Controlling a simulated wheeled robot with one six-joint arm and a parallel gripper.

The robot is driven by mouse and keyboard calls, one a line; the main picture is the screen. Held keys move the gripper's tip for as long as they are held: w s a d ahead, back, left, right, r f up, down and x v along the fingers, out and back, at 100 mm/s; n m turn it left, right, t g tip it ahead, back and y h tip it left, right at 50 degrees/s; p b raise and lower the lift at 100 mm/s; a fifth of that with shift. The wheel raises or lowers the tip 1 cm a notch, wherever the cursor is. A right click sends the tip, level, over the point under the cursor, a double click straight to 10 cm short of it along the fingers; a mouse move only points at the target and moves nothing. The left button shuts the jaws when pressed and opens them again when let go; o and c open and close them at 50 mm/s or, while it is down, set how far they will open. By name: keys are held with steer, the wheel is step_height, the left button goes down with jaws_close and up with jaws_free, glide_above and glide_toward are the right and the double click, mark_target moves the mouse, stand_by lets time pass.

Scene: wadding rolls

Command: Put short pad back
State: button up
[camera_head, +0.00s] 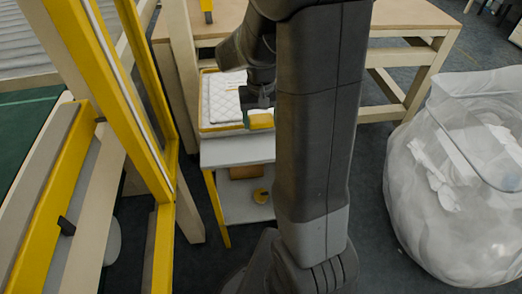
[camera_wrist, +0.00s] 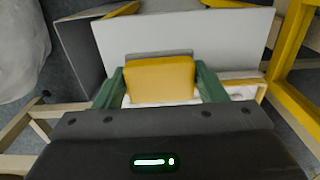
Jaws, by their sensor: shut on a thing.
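My gripper (camera_wrist: 160,82) is shut on a short, yellow-faced pad (camera_wrist: 161,80), with a green finger on each side of it. In the head view the pad (camera_head: 261,120) shows as a small yellow patch left of my arm, at the right front of a yellow-edged tray (camera_head: 222,127). White quilted pads (camera_head: 226,97) lie in that tray. In the wrist view part of the tray (camera_wrist: 261,92) shows behind the right finger. My arm hides the tray's right side, and I cannot tell whether the held pad touches the tray.
A wooden table (camera_head: 405,14) stands behind. A yellow frame (camera_head: 110,85) is close on the left, and a big clear bag (camera_head: 460,180) is on the right.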

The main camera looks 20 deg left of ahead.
mark_target(261, 149)
step_height(261, 149, down, 9)
steer(key=shift+f+b, duration=0.2)
steer(key=shift+b, duration=0.4)
steer(key=shift+f, duration=0.15)
steer(key=o, duration=1)
step_height(261, 149, up, 12)
steer(key=shift+r+p, duration=0.2)
steer(key=shift+p, duration=0.75)
